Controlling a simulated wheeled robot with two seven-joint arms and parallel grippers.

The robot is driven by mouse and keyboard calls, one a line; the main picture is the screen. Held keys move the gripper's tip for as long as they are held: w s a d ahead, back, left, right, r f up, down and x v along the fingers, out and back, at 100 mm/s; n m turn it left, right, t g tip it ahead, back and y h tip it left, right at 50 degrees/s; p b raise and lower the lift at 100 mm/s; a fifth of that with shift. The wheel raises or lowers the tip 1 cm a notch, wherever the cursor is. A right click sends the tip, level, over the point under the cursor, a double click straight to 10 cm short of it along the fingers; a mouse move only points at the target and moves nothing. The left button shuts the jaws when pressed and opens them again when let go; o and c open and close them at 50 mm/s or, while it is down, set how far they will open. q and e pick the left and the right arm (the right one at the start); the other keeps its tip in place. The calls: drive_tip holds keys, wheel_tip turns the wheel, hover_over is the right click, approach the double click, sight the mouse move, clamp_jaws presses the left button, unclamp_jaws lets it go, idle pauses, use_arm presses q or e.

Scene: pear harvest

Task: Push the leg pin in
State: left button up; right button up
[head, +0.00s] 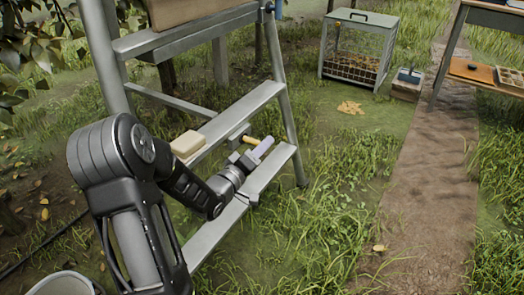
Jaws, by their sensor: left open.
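A grey metal stepladder (245,104) stands on the grass at the left and centre. My left gripper (251,141) is open, low over the ladder's lower steps near its right side rail. A small yellow rod-like piece (251,140) shows between or just behind its fingers; I cannot tell whether it is the leg pin or whether the gripper touches it. A small blue fitting (269,8) sits high on the ladder's right rail. The ladder's feet are partly hidden by my arm and grass. My right gripper is not in view.
A pale block (187,143) lies on a ladder step, and a brown box (185,8) rests higher up. A wire crate (360,45) stands at the back. A table (487,14) is at the right. A bucket (62,284) is at lower left.

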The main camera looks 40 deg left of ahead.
use_arm(q)
drive_tip(key=shift+w, duration=0.2)
drive_tip(key=c, duration=0.9)
clamp_jaws()
drive_tip(key=shift+a+r, duration=0.1)
drive_tip(key=shift+r, duration=0.1)
